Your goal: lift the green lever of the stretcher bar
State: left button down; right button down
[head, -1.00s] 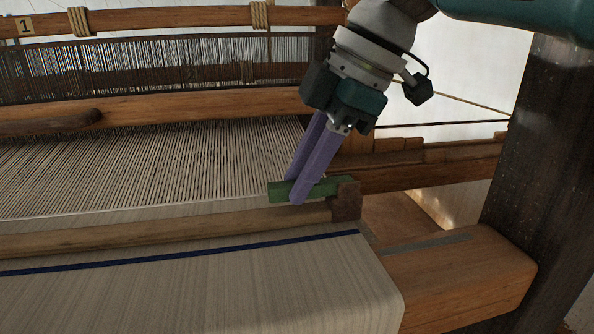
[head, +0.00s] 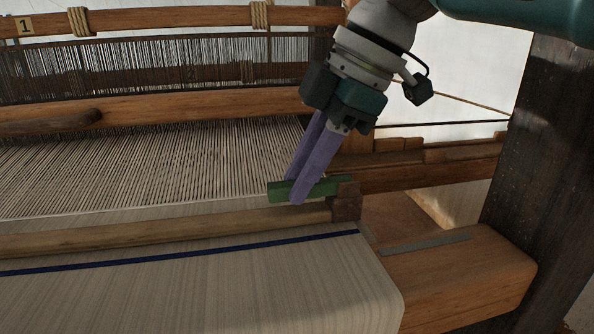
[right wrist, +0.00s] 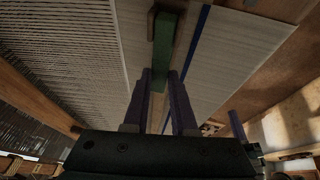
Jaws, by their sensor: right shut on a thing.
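The green lever (head: 328,188) lies along the right end of the wooden stretcher bar (head: 160,234), beside a brown end block (head: 347,202). My right gripper (head: 297,192) reaches down from above, its purple fingers shut on the lever with one finger on each side. The lever looks about level, low over the bar. In the right wrist view the green lever (right wrist: 164,45) runs up from between the fingertips (right wrist: 160,78). The part between the fingers is partly hidden. My left gripper is not in view.
Pale cloth (head: 200,290) with a dark blue stripe spreads in front of the bar. Warp threads (head: 150,165) run behind it to the reed. A wooden beam end (head: 460,275) and a dark post (head: 535,170) stand to the right.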

aim_at(321, 182)
jog(key=shift+d+r+y+b, duration=0.25)
jog(key=shift+y+b, duration=0.55)
jog(key=shift+y, duration=0.2)
jog(key=y+b, duration=0.1)
jog(key=b, duration=0.1)
jog(key=d+r+y+b, duration=0.1)
jog(key=b, duration=0.1)
jog(key=y+b, duration=0.2)
jog(key=b, duration=0.1)
jog(key=shift+w+d+r+m+g, duration=0.2)
jog(key=shift+d+m+g, duration=0.1)
jog(key=shift+g, duration=0.1)
jog(key=shift+d+r+y+b, duration=0.1)
jog(key=shift+r+y+b, duration=0.25)
jog(key=shift+y+b, duration=0.2)
